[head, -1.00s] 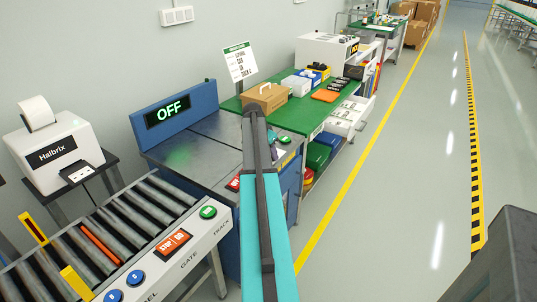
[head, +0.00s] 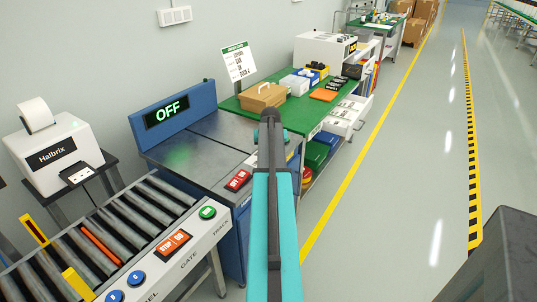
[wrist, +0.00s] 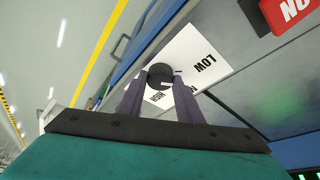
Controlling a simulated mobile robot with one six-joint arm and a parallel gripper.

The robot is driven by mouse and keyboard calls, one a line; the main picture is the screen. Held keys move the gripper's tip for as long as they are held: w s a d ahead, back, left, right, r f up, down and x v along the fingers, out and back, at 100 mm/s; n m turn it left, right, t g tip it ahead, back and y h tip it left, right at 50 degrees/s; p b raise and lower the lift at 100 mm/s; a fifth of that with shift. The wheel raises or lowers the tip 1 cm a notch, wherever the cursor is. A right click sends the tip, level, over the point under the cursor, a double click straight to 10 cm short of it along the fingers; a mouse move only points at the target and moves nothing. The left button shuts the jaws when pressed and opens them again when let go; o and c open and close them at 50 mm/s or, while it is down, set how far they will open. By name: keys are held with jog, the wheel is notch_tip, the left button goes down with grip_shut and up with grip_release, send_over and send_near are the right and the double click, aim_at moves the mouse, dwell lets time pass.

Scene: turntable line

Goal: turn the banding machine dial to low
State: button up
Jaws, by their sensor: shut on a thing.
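The banding machine (head: 188,150) has a blue body, a grey metal top and a display reading OFF. My gripper (head: 270,120) reaches over its right front part in the head view, and my arm hides the dial there. In the wrist view the dark round dial (wrist: 160,70) sits on a white label plate (wrist: 205,48). LOW is printed to the dial's right, and HIGH shows below it between the fingers. My gripper (wrist: 160,80) is shut on the dial, one finger on each side. The setting the dial points to cannot be made out.
A red switch (head: 238,180) sits on the machine's front edge, left of my arm; it also shows in the wrist view (wrist: 287,14). A roller conveyor (head: 120,225) with buttons stands at left. A green table (head: 232,104) with boxes lies behind.

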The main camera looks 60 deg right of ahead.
jog(key=shift+d+r+n+t, duration=0.15)
jog(key=shift+n+t, duration=0.1)
jog(key=shift+n, duration=0.3)
jog(key=shift+d+f+n+t, duration=0.15)
jog(key=shift+n+t, duration=0.1)
jog(key=shift+n, duration=0.3)
jog(key=shift+r+y, duration=0.1)
jog(key=shift+y, duration=0.2)
jog(key=o, duration=1)
jog(key=shift+o, duration=0.2)
jog(key=shift+a, duration=0.1)
jog(key=v, duration=1.3)
jog(key=shift+s+r+b, duration=0.2)
jog(key=shift+r+b, duration=0.1)
jog(key=shift+b, duration=0.1)
jog(key=shift+a, duration=0.15)
